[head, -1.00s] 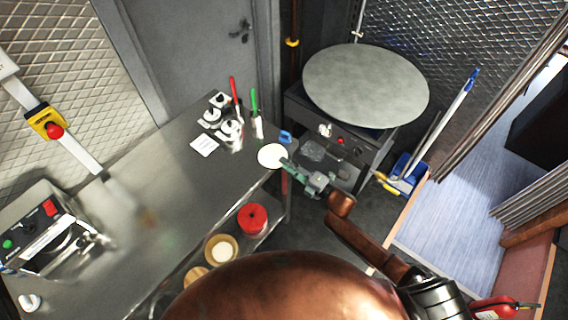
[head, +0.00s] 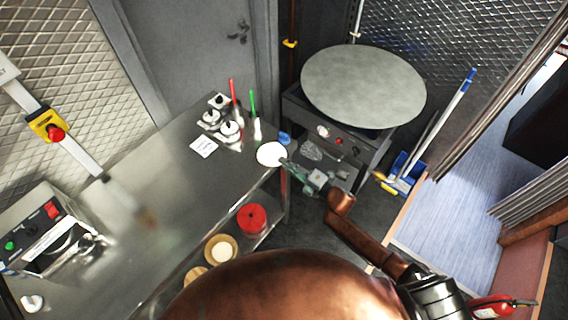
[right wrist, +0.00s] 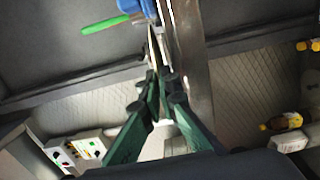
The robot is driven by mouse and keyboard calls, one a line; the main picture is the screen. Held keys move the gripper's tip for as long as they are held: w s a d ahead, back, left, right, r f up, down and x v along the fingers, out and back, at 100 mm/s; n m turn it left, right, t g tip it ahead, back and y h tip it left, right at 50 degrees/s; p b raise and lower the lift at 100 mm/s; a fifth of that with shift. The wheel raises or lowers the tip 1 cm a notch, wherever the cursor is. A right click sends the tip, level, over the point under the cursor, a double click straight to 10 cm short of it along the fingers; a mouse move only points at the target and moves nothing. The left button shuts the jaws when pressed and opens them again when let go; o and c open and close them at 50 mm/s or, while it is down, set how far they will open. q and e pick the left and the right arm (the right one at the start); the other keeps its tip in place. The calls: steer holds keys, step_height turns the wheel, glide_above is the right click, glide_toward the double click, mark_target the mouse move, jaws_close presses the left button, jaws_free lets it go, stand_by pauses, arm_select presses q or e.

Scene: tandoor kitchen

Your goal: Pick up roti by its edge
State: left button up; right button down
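The roti (head: 271,154) is a pale round disc at the right end of the steel table in the head view. My right gripper (head: 286,165) reaches its right edge from beyond the table's end. In the right wrist view, the green fingers (right wrist: 157,75) come together at their tips on a thin pale strip, which looks like the roti (right wrist: 153,45) seen edge-on. The gripper appears shut on this edge. Whether the roti still touches the table is unclear. My left gripper is not in view.
The steel table (head: 165,190) holds small containers (head: 229,128), a white card (head: 203,147), red and green-handled tools and a blue item (head: 285,138). A large round grey top (head: 364,86) stands behind on the right. A red container (head: 251,218) sits on the lower shelf.

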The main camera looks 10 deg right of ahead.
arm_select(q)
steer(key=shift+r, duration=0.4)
arm_select(e)
steer(key=shift+r, duration=0.55)
arm_select(q)
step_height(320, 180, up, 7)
steer(key=p, duration=0.6)
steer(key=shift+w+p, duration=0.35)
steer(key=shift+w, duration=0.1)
arm_select(e)
steer(key=s+d+r, duration=0.5)
steer(key=s+d, duration=0.3)
steer(key=s, duration=0.3)
steer(key=shift+d, duration=0.3)
